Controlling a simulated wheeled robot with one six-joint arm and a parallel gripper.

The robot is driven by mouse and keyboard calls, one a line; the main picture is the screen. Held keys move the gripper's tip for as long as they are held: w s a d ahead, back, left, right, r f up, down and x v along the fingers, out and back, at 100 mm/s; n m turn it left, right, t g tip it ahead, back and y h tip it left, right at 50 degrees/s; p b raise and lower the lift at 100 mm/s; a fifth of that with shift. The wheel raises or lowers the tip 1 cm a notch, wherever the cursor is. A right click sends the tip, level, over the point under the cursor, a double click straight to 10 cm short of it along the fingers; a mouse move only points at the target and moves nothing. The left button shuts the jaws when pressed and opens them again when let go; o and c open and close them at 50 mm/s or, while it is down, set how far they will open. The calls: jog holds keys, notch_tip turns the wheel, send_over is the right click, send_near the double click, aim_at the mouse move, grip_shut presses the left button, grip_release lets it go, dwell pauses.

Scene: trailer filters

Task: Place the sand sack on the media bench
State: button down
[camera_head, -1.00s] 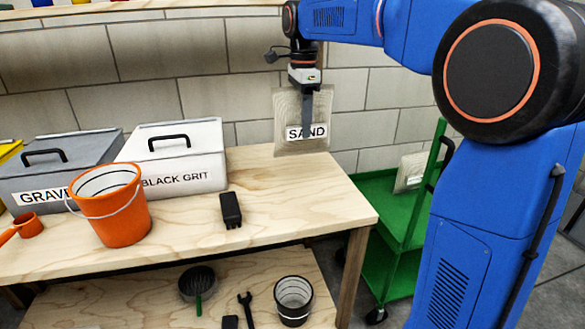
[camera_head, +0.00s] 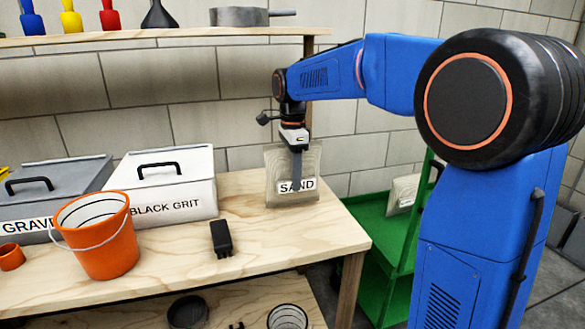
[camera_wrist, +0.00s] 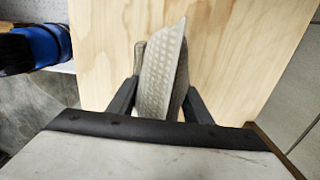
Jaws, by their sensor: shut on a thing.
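The sand sack (camera_head: 292,190) is a pale, clear bag with a white label reading SAND. My gripper (camera_head: 298,180) is shut on it from above, and the sack hangs upright. In the wrist view the sack (camera_wrist: 163,75) sits between the two dark fingers of my gripper (camera_wrist: 160,100). The sack is at the right end of the wooden media bench (camera_head: 290,235), with its lower edge at or just above the top. I cannot tell whether it touches.
A white BLACK GRIT bin (camera_head: 165,190), a grey GRAVEL bin (camera_head: 50,190), an orange bucket (camera_head: 97,240) and a small black object (camera_head: 221,238) stand on the bench. A shelf (camera_head: 150,36) runs above. A green cart (camera_head: 385,235) with another sack (camera_head: 403,192) stands right.

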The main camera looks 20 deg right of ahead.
jog(key=shift+f, duration=0.65)
jog(key=c, duration=0.9)
grip_release()
jog(key=shift+f, duration=0.15)
notch_tip(320, 180, up, 12)
jog(key=shift+r, duration=0.15)
